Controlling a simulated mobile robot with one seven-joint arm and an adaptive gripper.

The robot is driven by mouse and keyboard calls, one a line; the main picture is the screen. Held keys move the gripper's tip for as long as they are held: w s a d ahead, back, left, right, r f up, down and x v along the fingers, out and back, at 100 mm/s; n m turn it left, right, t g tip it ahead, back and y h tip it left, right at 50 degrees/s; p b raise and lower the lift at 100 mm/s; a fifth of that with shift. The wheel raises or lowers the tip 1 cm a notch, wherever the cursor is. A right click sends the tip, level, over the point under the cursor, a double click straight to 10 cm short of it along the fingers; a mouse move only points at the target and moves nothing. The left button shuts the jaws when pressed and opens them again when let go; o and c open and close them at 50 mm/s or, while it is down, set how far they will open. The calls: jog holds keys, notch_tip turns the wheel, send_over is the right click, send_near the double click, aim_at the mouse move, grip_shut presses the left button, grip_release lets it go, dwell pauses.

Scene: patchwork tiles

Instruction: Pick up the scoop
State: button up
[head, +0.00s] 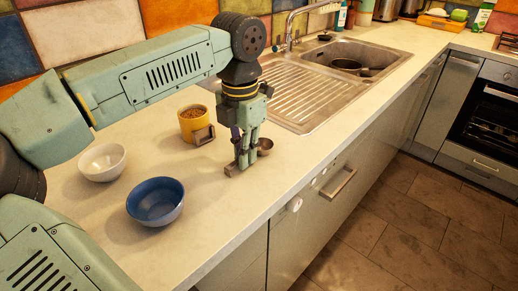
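A small round metal bowl, which looks like the scoop (265,146), shows just right of my gripper in the head view. My gripper (243,165) points straight down at the counter, with its fingertips low, close to the counter top. A short brownish piece shows at the left foot of the fingers. It may be the end of the scoop's handle, but the fingers hide the part between. I cannot tell whether the fingers touch the scoop or are closed on it.
A yellow mug (194,122) with brown contents stands left of my gripper. A white bowl (102,162) and a blue bowl (155,203) stand farther left. The steel sink (330,75) lies behind right. The counter's front edge (290,200) is near; counter in front of the gripper is clear.

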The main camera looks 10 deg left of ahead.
grip_shut()
notch_tip(320, 180, up, 10)
jog(key=p, duration=0.7)
